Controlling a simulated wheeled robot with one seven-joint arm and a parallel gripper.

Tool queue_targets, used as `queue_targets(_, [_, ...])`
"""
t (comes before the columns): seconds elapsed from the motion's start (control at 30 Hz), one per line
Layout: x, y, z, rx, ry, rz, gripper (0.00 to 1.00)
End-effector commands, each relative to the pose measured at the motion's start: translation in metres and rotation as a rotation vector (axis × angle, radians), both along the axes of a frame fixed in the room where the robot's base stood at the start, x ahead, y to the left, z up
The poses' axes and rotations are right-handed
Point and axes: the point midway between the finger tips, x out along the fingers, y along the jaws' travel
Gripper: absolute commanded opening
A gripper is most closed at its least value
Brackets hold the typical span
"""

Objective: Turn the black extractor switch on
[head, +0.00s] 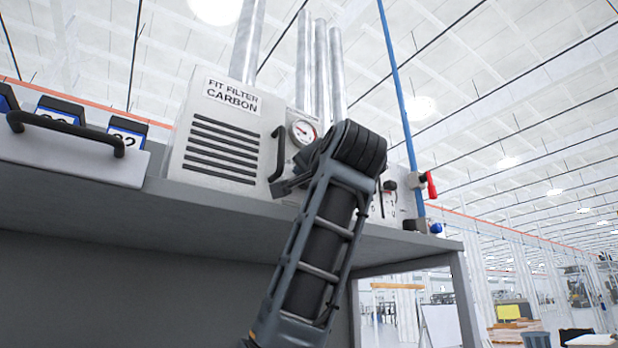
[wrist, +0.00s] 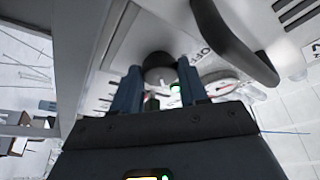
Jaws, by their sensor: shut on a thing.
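The black switch (wrist: 158,64) shows in the wrist view as a rounded dark knob on a pale panel, partly hidden by my fingers. Part of the lettering "OFF" shows to its right. My gripper (wrist: 159,80) has one blue finger on each side of the knob and is shut on it. In the head view my arm covers the gripper and part of the panel. A small black part shows just right of my arm there, but I cannot tell whether it is the same switch.
A carbon filter box (head: 219,135) with a black handle (head: 278,153) and a gauge (head: 303,132) stands on the grey bench (head: 230,205), left of my arm. A blue pipe (head: 400,90) and a red-handled valve (head: 431,186) stand right. A black handle (wrist: 232,45) is close beside my fingers.

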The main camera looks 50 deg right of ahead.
Motion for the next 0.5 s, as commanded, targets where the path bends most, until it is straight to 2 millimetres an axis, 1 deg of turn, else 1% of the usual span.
queue_targets(0.1, [0.0000,-0.0007,-0.0007,0.003,0.001,0.000,0.13])
queue_targets(0.13, [0.0000,-0.0007,-0.0007,0.003,0.000,-0.001,0.46])
queue_targets(0.37, [-0.0001,-0.0004,-0.0002,0.001,-0.001,0.000,0.68])
queue_targets(0.5, [-0.0001,-0.0004,-0.0001,0.000,0.000,0.000,0.69])
